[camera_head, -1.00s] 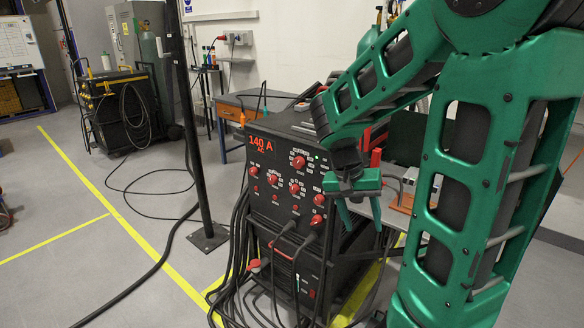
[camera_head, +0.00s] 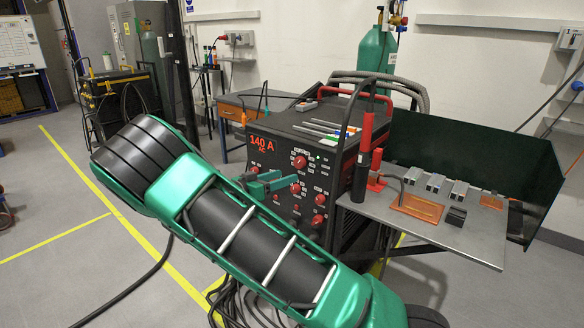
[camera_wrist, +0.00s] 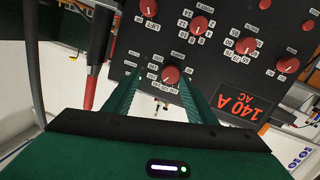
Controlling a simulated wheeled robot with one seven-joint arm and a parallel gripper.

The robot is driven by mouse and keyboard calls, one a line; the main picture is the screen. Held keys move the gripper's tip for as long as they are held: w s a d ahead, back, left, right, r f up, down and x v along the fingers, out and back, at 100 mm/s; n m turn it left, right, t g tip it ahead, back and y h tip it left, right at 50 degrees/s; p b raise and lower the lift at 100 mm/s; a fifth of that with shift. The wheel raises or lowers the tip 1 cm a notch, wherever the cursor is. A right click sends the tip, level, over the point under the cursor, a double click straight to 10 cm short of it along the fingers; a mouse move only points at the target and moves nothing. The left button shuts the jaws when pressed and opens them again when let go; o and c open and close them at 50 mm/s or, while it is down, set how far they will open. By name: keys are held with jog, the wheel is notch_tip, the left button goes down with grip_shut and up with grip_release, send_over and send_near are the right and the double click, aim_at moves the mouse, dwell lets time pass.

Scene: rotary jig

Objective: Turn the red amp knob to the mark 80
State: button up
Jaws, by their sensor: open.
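The red amp knob (camera_head: 300,162) sits near the top of a black machine's front panel (camera_head: 285,145), right of a red display (camera_head: 261,144) reading 140 A. In the wrist view, the amp knob (camera_wrist: 170,73) shows beyond the gap between my fingertips, nearer the right finger, with number labels around it. Its pointer is too small to read. My gripper (camera_head: 286,182) is open in front of the panel, below and left of the knob in the head view. In the wrist view, my green fingers (camera_wrist: 160,76) are apart with nothing gripped. I cannot tell whether they touch the knob.
Other red knobs (camera_wrist: 200,25) are close by on the panel. A metal table (camera_head: 460,230) with small blocks and a dark green screen (camera_head: 480,160) stands at the right. Cables hang below the machine.

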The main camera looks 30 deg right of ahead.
aim_at(296, 163)
jog(key=shift+t+h, duration=0.5)
jog(key=shift+t, duration=0.3)
jog(key=w+d, duration=0.1)
jog(key=d, duration=0.1)
jog(key=w+d, duration=0.2)
jog(key=d, duration=0.1)
jog(key=w+d, duration=0.1)
jog(key=d, duration=0.1)
jog(key=shift+w+d+r, duration=0.25)
jog(key=shift+w, duration=0.15)
jog(key=shift+w, duration=0.1)
jog(key=c, duration=1)
